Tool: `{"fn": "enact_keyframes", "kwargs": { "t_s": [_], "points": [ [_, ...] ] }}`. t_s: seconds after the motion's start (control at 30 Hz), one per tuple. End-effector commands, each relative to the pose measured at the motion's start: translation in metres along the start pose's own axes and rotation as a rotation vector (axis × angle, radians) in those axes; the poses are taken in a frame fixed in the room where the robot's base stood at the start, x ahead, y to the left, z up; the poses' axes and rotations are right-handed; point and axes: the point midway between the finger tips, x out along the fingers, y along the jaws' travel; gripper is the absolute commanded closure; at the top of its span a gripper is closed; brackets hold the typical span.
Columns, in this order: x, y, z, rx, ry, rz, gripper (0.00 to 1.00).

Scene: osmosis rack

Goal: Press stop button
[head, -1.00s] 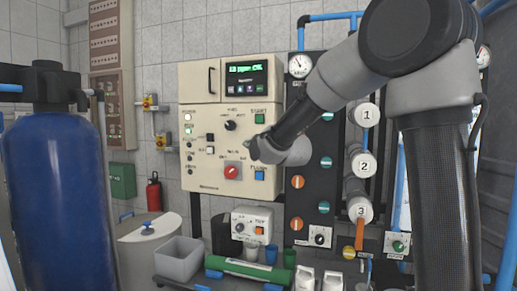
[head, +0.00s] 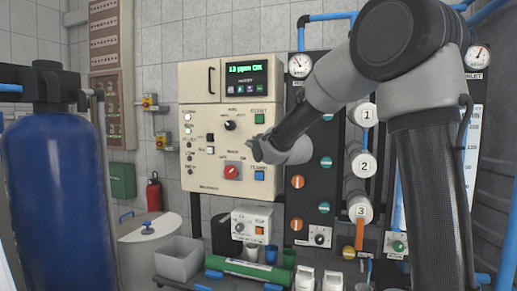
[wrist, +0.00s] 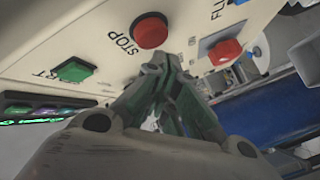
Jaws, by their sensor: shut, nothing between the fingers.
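The red stop button (wrist: 150,31), with STOP printed beside it, is on the cream control panel (wrist: 110,30) in the wrist view. My gripper (wrist: 159,62) is shut and empty. Its fingertips are close to the panel, just below the button in the picture; I cannot tell whether they touch anything. In the head view my gripper (head: 256,149) is in front of the panel's right side, between the green start button (head: 260,118) and the blue flush button (head: 259,175). It hides the stop button there.
The green start button (wrist: 74,69) and a red knob (wrist: 225,52) are beside the stop button in the wrist view. Right of the panel stands a black rack with gauges (head: 300,66) and valves. A blue tank (head: 52,190) stands at the left.

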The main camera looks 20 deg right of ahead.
Motion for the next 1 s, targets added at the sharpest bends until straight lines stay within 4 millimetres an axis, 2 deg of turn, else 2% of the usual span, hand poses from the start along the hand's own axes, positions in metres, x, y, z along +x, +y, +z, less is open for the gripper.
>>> {"fn": "enact_keyframes", "kwargs": {
  "t_s": [1.0],
  "points": [
    [0.0057,0.0046,0.0041,0.000,0.000,0.000,1.00]
  ]
}}
